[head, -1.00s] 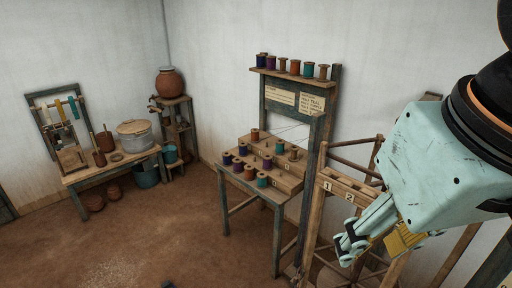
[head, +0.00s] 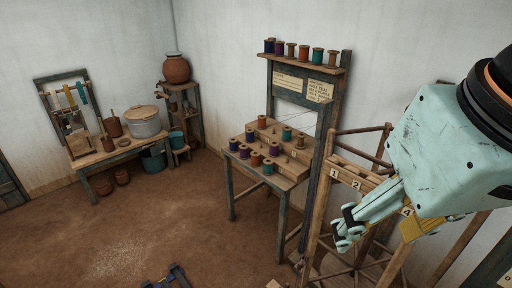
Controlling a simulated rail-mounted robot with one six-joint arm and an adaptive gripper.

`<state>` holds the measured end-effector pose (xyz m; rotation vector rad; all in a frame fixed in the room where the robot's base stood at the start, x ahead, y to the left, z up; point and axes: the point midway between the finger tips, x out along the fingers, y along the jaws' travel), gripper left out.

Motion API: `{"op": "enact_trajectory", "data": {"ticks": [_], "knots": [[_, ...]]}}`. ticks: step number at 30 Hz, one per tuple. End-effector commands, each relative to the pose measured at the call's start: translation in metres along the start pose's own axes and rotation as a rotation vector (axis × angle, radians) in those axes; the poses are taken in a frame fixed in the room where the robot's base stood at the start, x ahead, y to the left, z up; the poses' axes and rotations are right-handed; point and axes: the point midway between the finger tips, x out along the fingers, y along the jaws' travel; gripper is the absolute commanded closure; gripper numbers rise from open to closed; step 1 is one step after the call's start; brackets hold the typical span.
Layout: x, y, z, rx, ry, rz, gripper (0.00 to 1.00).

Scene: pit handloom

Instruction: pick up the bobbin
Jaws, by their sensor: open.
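Several bobbins in purple, orange, teal and dark blue stand on the stepped wooden rack table in the middle of the head view, among them an orange bobbin (head: 262,122) on the top step and a teal bobbin (head: 287,133). More bobbins, such as another teal one (head: 317,56), line the high shelf above. The view does not show which one is meant. My gripper (head: 345,230) is open at the right, in front of a wooden frame with numbered tags. It appears empty and apart from every bobbin.
The wooden frame (head: 352,175) and the rack table's posts stand close to my gripper. A low bench (head: 112,155) with a metal pot (head: 144,121) and a shelf stand with a clay pot (head: 176,68) are at the back left. The brown floor (head: 140,230) between is mostly clear.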

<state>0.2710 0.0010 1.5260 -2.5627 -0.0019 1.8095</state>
Motion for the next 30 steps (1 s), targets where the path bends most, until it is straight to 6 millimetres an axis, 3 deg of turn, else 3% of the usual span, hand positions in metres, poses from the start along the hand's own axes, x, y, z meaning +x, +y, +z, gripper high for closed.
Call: {"op": "enact_trajectory", "data": {"ticks": [14, 30], "knots": [[0.012, 0.0, 0.004, 0.0, 0.0, 0.0, 0.44], [0.075, 0.001, 0.026, -0.001, 0.0, 0.001, 0.44]]}}
